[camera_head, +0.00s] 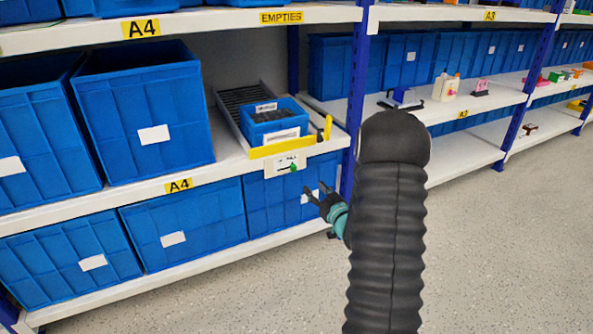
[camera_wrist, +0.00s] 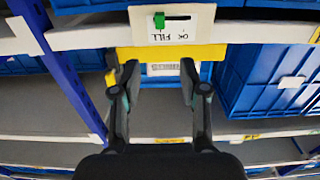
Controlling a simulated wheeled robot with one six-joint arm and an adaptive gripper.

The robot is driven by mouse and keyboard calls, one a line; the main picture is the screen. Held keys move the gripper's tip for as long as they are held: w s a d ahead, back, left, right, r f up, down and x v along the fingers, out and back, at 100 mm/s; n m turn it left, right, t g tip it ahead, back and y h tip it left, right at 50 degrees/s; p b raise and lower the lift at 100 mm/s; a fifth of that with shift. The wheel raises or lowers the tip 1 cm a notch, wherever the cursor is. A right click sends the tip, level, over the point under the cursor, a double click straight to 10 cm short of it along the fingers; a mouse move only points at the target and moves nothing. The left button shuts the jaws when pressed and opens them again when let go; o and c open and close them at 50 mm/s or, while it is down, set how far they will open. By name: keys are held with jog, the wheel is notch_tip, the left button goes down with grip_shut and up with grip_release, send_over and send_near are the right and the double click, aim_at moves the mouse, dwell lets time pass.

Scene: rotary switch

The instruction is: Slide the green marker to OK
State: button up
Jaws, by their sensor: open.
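The green marker (camera_wrist: 159,20) sits in a slot on a white label plate (camera_wrist: 203,18) with OK and FILL lettering, upside down in the wrist view. The marker is at the left end of the slot there. In the head view the marker (camera_head: 293,168) is near the right side of the plate (camera_head: 273,167), on the shelf's front edge. My gripper (camera_head: 316,190) is open and empty, a little below and right of the plate. In the wrist view its fingers (camera_wrist: 160,64) are spread and apart from the marker.
A blue bin (camera_head: 270,125) stands in a tray with a yellow front edge (camera_head: 285,148) above the plate. Large blue bins fill the shelves to the left and below. A blue rack post (camera_head: 356,100) rises just right of the plate.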

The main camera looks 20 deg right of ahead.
aim_at(295, 167)
jog(key=w, duration=1.3)
jog(key=shift+w+a+p, duration=0.25)
jog(key=shift+w+p, duration=0.1)
grip_shut()
